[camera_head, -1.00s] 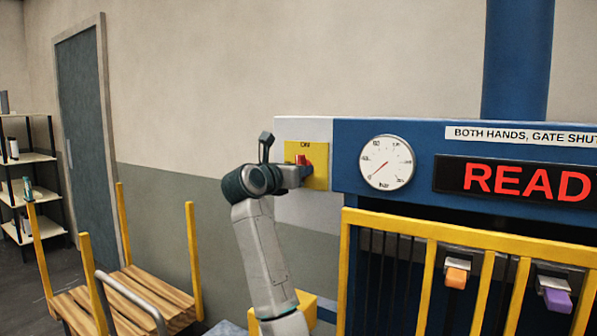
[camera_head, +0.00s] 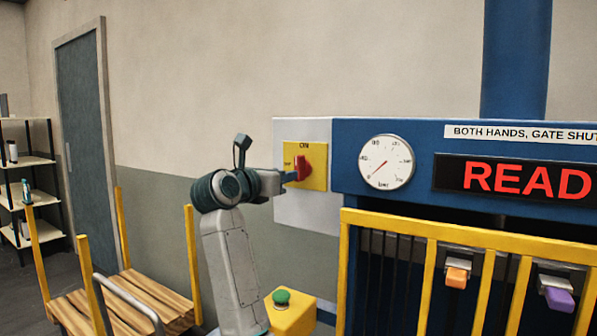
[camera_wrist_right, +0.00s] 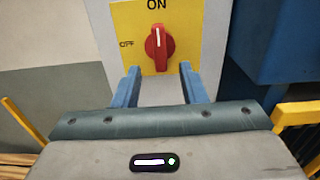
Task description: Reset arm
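My right gripper (camera_head: 289,178) is open and empty, just left of a red rotary knob (camera_head: 304,167) on a yellow plate (camera_head: 318,176). In the right wrist view its two blue fingers (camera_wrist_right: 160,72) are spread apart, just below the red knob (camera_wrist_right: 159,49). The knob stands upright with its white line toward "ON"; an "OFF" mark is at its left. No grip on the knob shows; whether a fingertip touches the plate I cannot tell. My left gripper is not in view.
A blue press has a round gauge (camera_head: 386,162), a display (camera_head: 514,178) showing red "READ", cut off, and a yellow gate (camera_head: 432,238). A green button (camera_head: 282,297) tops a yellow box (camera_head: 296,317) beside my forearm. A wooden cart (camera_head: 128,303) stands left.

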